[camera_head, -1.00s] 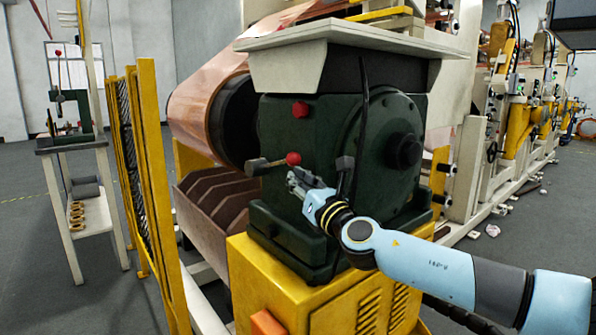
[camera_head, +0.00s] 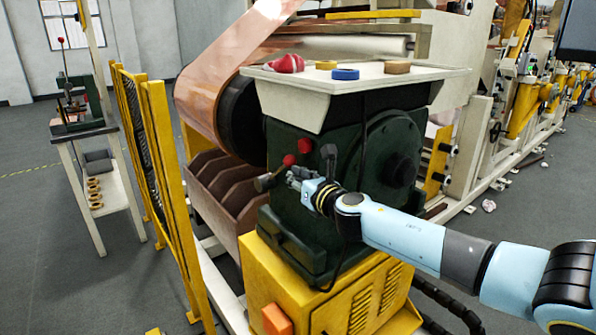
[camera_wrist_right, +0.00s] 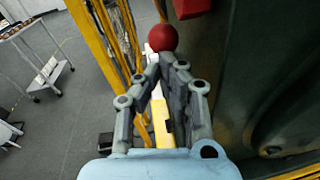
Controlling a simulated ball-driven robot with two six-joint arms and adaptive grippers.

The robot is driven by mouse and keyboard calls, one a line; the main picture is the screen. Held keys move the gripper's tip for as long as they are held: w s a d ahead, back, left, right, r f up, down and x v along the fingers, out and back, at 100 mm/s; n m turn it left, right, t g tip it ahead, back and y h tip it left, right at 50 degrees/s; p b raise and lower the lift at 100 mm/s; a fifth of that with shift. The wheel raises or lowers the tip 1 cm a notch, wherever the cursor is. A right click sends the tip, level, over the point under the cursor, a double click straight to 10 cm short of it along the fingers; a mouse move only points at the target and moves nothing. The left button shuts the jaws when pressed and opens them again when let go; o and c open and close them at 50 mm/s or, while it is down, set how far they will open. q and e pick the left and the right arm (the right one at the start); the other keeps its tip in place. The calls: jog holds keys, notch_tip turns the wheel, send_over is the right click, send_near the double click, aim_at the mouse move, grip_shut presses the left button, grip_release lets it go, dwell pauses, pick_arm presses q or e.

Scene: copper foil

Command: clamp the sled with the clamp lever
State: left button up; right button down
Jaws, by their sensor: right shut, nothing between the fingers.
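The clamp lever with a red ball knob (camera_head: 289,160) is on the near face of a dark green machine housing (camera_head: 290,222). The ball also shows in the right wrist view (camera_wrist_right: 163,38). The lever's dark thick end (camera_head: 263,183) is below and left of the ball. My right gripper (camera_head: 290,176) is shut and empty just below the ball. In the right wrist view, its closed fingertips (camera_wrist_right: 163,62) are right under the ball; I cannot tell whether they touch it. I cannot tell which part is the sled. My left gripper is out of view.
A red block-shaped knob (camera_head: 304,145) and a black knob (camera_head: 328,152) are close to the lever. A pale tray (camera_head: 340,85) carrying rolls tops the housing, above a yellow base (camera_head: 300,295). A yellow guard fence (camera_head: 165,190) stands left. Copper foil (camera_head: 215,70) runs behind.

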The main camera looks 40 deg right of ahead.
aim_at(288, 162)
jog(key=shift+w+r+p, duration=0.25)
jog(key=shift+r+p, duration=0.15)
jog(key=shift+r, duration=0.15)
jog(key=shift+w+r+p, duration=0.25)
jog(key=shift+r+p, duration=0.15)
jog(key=shift+r, duration=0.1)
jog(key=shift+w+d+r+p, duration=0.1)
jog(key=shift+w+r+p, duration=0.4)
jog(key=shift+r, duration=0.05)
jog(key=shift+f, duration=0.1)
